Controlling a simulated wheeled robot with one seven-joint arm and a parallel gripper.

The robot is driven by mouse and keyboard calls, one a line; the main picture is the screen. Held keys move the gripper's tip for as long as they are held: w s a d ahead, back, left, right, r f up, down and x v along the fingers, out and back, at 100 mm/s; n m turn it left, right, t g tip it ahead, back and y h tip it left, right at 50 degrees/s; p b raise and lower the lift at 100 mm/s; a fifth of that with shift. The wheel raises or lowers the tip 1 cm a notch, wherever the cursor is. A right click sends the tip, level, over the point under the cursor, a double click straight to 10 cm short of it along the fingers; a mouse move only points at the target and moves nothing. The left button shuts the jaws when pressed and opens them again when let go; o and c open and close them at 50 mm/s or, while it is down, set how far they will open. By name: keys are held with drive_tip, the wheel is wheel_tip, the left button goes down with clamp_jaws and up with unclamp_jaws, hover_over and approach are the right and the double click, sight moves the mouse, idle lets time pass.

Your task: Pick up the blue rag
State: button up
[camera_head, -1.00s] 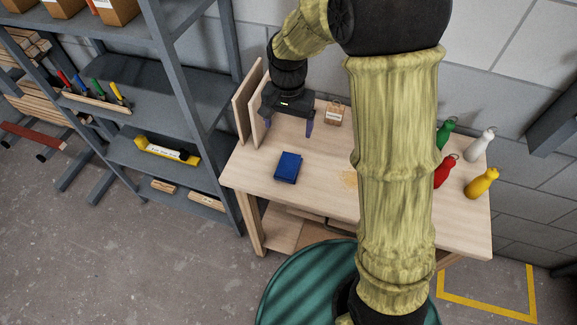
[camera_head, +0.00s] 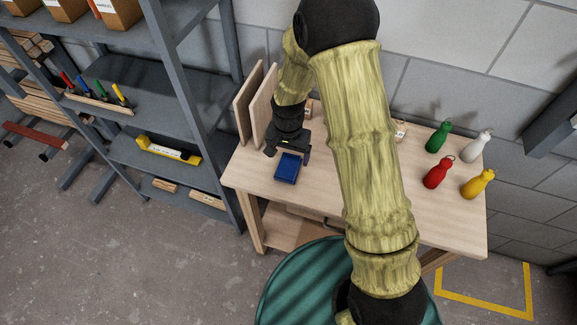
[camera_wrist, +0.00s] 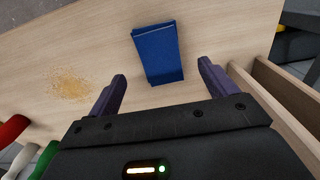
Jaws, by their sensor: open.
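The blue rag (camera_head: 287,167) lies folded flat on the wooden table (camera_head: 400,220), near its left end. In the wrist view the rag (camera_wrist: 158,54) lies ahead of my fingertips, roughly centred between their lines. My gripper (camera_head: 287,156) is open and empty, above the table at the rag's far edge in the head view. How high the fingertips are above the table is hard to tell.
Upright wooden boards (camera_head: 250,103) stand at the table's left end, close to my gripper. Green, white, red (camera_head: 438,172) and yellow bottles stand at the right. A patch of tan crumbs (camera_wrist: 70,85) lies on the table. A grey shelf (camera_head: 140,110) stands left.

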sight(289, 165)
drive_tip(key=shift+f+p, duration=1)
drive_tip(key=shift+f, duration=1.6)
drive_tip(key=shift+c, duration=0.3)
drive_tip(key=c, duration=1)
